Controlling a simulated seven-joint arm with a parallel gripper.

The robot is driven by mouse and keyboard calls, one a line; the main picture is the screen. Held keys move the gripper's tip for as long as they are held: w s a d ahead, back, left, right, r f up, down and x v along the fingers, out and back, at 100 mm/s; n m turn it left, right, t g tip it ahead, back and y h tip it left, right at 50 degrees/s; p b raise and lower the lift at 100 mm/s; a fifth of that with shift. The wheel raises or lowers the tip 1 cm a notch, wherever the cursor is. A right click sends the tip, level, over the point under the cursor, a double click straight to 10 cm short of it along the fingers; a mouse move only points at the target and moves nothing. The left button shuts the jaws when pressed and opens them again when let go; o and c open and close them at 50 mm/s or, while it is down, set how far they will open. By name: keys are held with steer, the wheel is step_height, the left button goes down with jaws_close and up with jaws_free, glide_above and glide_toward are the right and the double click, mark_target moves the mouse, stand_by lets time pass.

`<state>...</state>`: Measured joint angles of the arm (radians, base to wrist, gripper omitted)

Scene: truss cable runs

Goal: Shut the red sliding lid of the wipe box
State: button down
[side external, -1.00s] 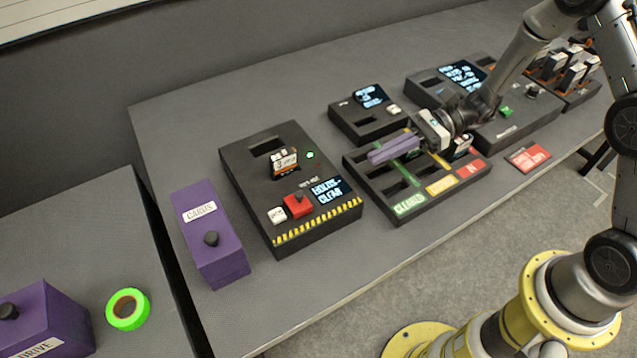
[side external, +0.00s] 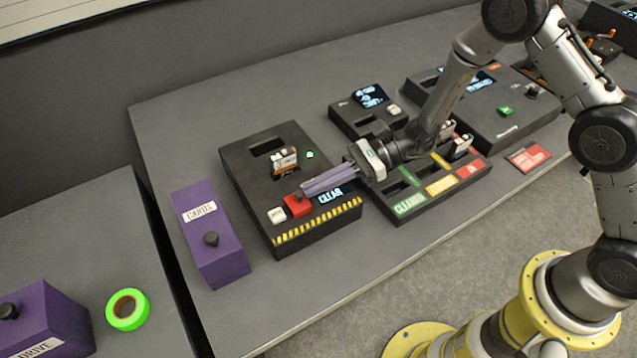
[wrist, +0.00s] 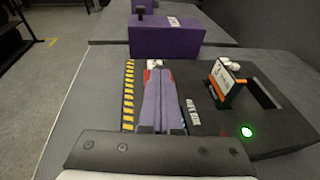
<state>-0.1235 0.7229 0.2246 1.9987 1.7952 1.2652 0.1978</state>
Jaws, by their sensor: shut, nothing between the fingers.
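The wipe box (side external: 240,165) is a black box with a yellow-black striped front edge, and it also shows in the wrist view (wrist: 205,117). In the wrist view the fingers (wrist: 158,72) hide most of the lid. An orange-and-white cartridge (side external: 284,161) stands upright in the box, near a lit green light (side external: 310,155).
A purple box labelled CARDS (side external: 208,235) stands left of the wipe box. A sorting tray (side external: 440,188) with coloured labels lies to the right, under my arm. A second black box (side external: 350,118) is behind. Green tape (side external: 127,309) lies on the left table.

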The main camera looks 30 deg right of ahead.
mark_target(294, 207)
steer(key=shift+a, duration=0.1)
steer(key=shift+a, duration=2.65)
steer(key=shift+d+r, duration=0.1)
steer(key=shift+d, duration=0.05)
